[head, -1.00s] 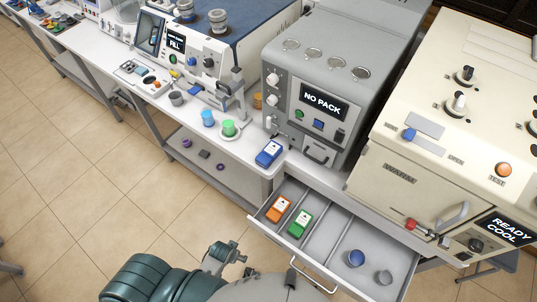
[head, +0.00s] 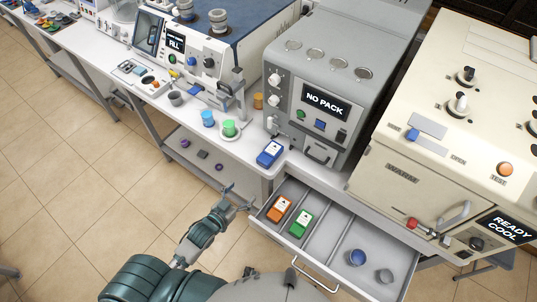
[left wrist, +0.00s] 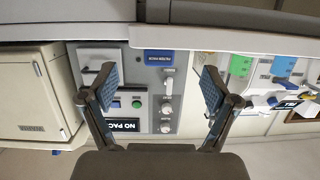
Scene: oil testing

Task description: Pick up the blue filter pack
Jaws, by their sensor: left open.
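The blue filter pack (head: 270,153), with a white label, lies on the white counter edge in front of the grey machine showing NO PACK (head: 322,102). In the left wrist view the blue pack (left wrist: 159,57) shows ahead, between and beyond the open fingers. My left gripper (head: 240,197) is open and empty. It is in front of the counter, below and left of the pack in the head view, and apart from it. The left gripper (left wrist: 160,88) also shows in its own wrist view with both fingers spread. My right gripper is not in view.
An open drawer (head: 341,234) juts out right of my left gripper. It holds an orange pack (head: 278,209), a green pack (head: 300,223) and two small cups. A green cup (head: 229,128) and a blue cup (head: 207,118) stand left of the pack. Floor is free at left.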

